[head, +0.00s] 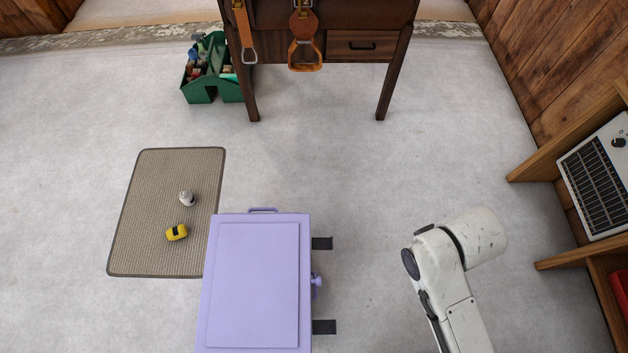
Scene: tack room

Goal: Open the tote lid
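The lavender tote lid (254,285) is seen from above in the head view, at the bottom centre. It looks shut, with a raised rectangular panel. A thin handle (262,210) sticks out at its far edge. A small lavender knob or latch (317,281) stands out on the right side, between two dark tabs (322,243). The tote's body is hidden under the lid, and its near end is cut off by the frame. My white arm is to the right of the tote, apart from it. My gripper's fingers do not show.
A woven mat (150,210) left of the tote holds a yellow object (177,232) and a small white one (187,198). A wooden desk (362,45) and green caddy (207,82) stand behind. Wooden shelving (565,150) with a grilled heater (600,180) is at right. Floor between is clear.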

